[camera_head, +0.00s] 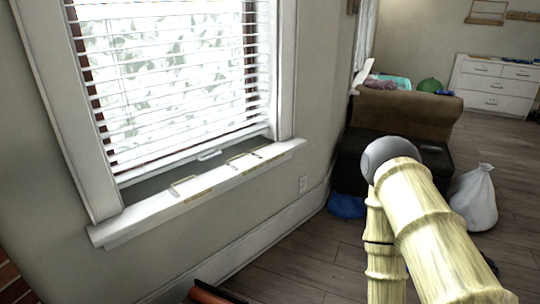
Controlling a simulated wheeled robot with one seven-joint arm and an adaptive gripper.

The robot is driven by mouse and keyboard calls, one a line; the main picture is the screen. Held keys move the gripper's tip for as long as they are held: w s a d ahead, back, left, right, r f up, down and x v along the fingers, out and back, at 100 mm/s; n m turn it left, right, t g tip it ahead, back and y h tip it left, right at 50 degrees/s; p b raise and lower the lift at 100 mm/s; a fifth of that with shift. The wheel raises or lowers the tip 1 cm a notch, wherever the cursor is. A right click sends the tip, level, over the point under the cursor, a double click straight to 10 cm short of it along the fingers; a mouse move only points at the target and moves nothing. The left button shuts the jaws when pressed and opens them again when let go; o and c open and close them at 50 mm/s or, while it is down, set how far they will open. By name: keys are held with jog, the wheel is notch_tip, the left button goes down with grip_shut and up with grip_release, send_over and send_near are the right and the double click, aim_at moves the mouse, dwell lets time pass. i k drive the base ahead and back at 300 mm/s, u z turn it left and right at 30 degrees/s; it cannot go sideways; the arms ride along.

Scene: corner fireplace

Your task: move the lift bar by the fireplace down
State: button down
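A window with white slatted blinds (175,75) fills the left of the head view. The blinds hang down nearly to the sill, with the slats tilted open. A small white handle-like piece (209,154), which looks like the lift bar, sits at the bottom of the window just above the sill. My gripper is not in view, so I cannot see whether it is open or shut. Nothing touches the handle-like piece. Of the fireplace, only some red brick (12,283) that may belong to it shows at the lower left edge.
A white sill (140,218) juts out below the window, with thin tan pieces on it. A brown-topped dark seat (400,110), a blue bag (346,206) and a white bag (474,198) stand at right. A white dresser (495,85) is far back.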

aim_at(124, 184)
jog(key=z, duration=0.45)
jog(key=i, duration=0.95)
jog(key=u, duration=0.65)
